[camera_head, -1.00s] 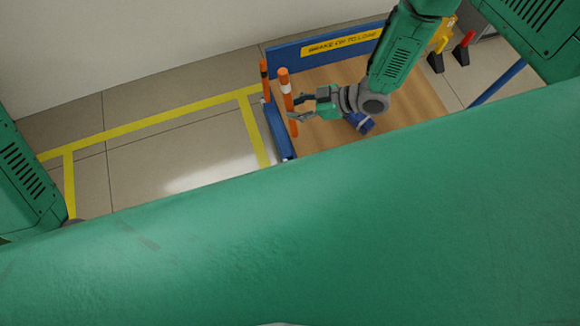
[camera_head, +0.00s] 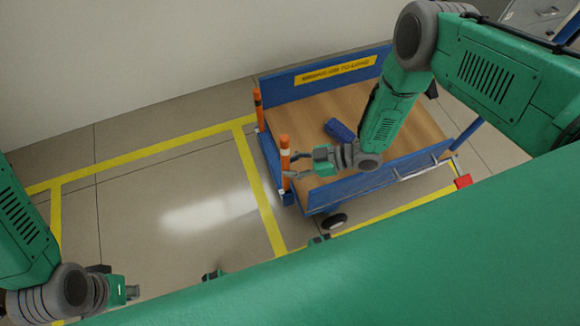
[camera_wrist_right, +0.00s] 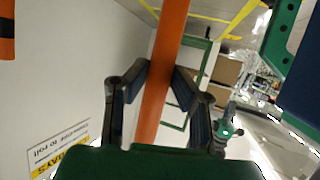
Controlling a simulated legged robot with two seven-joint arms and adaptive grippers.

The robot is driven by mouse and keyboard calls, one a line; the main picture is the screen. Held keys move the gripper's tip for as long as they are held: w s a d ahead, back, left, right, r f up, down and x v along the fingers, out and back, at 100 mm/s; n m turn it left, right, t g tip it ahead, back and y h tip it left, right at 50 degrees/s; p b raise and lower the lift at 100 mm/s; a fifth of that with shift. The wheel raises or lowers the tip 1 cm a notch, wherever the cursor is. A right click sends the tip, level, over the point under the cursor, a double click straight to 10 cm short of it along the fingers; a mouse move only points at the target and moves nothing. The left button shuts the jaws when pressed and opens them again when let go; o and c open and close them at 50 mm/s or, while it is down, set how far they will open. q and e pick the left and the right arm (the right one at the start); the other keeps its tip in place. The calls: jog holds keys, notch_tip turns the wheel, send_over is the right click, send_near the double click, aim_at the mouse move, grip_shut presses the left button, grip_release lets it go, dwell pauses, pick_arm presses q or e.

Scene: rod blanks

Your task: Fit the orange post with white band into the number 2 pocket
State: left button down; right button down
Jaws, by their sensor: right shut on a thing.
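The orange post with a white band (camera_head: 285,155) is upright at the near left corner of the blue cart (camera_head: 318,196). My right gripper (camera_head: 290,166) is shut on it. In the right wrist view the orange shaft (camera_wrist_right: 160,85) runs between both fingers. The post's lower end is close to the cart's corner bracket (camera_head: 287,198); I cannot tell whether it is inside a pocket or above it. Pocket numbers are not legible. My left gripper (camera_head: 132,292) is at the lower left, away from the cart; its fingers are too unclear to read.
Another orange post (camera_head: 258,108), with a dark band, stands at the cart's far left corner. A blue object (camera_head: 339,131) lies on the wooden deck (camera_head: 315,108). A low blue side panel (camera_head: 375,181) runs along the near edge. The floor left of the cart is clear, with yellow lines.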

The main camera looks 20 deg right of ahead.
jog(key=shift+w+r, duration=0.1)
jog(key=shift+r, duration=0.05)
jog(key=shift+f+b, duration=0.6)
jog(key=shift+f, duration=0.05)
jog(key=c, duration=1.4)
grip_release()
jog(key=shift+o, duration=0.2)
jog(key=shift+r, duration=0.15)
jog(key=p+v, duration=0.5)
jog(key=v, duration=0.7)
jog(key=shift+r, duration=0.5)
jog(key=shift+d, duration=0.1)
